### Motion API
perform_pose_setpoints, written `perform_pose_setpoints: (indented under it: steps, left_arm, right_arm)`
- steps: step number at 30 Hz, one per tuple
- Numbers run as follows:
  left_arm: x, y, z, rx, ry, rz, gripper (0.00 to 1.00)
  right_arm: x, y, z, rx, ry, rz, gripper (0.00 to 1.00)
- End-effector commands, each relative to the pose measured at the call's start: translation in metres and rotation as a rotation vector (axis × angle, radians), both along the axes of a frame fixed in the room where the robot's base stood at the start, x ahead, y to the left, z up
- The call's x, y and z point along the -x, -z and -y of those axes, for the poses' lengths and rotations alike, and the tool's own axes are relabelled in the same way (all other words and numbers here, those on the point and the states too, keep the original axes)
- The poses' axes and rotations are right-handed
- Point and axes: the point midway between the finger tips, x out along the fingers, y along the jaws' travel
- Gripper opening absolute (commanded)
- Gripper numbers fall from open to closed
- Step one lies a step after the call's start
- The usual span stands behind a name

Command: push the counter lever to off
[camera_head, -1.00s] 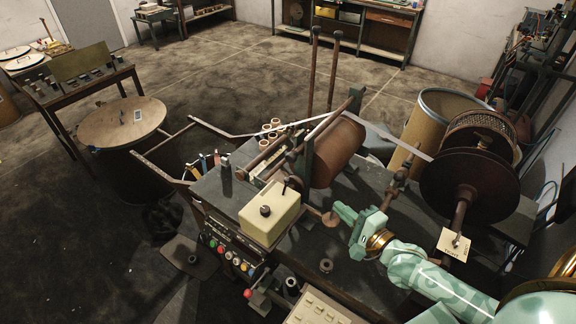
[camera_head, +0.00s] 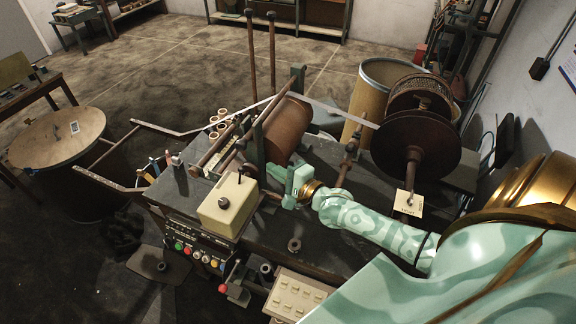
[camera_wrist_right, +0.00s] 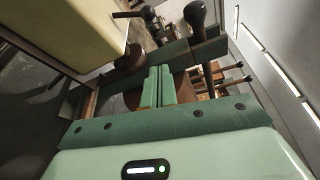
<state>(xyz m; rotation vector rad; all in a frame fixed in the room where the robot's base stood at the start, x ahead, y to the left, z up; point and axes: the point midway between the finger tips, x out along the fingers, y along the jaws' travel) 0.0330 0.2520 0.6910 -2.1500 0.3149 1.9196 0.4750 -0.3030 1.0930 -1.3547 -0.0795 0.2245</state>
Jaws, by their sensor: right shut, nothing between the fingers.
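In the right wrist view the green fingers (camera_wrist_right: 157,84) are shut together and empty. There the cream box (camera_wrist_right: 62,40) fills the upper left, and a black-knobbed lever (camera_wrist_right: 196,14) rises just beyond the fingers. I cannot tell whether they touch it. My left gripper is not in view.
A rust-brown drum (camera_head: 289,130) stands close behind my right gripper, with a large dark reel (camera_head: 415,147) to the right. A light tape (camera_head: 340,113) runs between them. A switch panel (camera_head: 297,296) is in front. The bench right of the box is mostly bare.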

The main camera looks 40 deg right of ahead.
Motion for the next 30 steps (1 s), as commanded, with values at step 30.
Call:
perform_pose_setpoints:
  steps: [30]
  left_arm:
    - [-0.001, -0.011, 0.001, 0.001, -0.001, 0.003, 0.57]
  right_arm:
    - [-0.024, -0.006, -0.045, 0.017, 0.0, 0.01, 0.0]
